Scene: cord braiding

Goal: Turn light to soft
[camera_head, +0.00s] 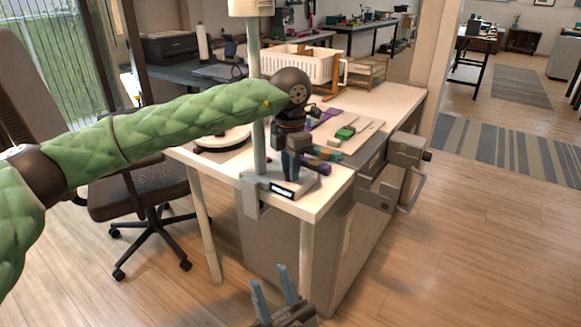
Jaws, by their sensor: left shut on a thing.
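A pale lamp post (258,130) rises from a grey base (257,188) clamped at the near corner of the white desk. The white lamp head (251,7) is cut off by the top edge. A small display (282,190) is on the front of the base; its text is too small to read. My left gripper (291,176) points down onto the base, just behind the display and right of the post. It is shut on a control there, which its fingers hide. My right gripper (270,283) is low in front of the desk, empty, its blue fingers apart.
The white desk (392,98) holds a board with green and purple items (345,132), a white basket (300,65) and a round stand (222,140). A grey vise-like fixture (405,160) juts from its right edge. An office chair (140,195) stands left. Floor at right is clear.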

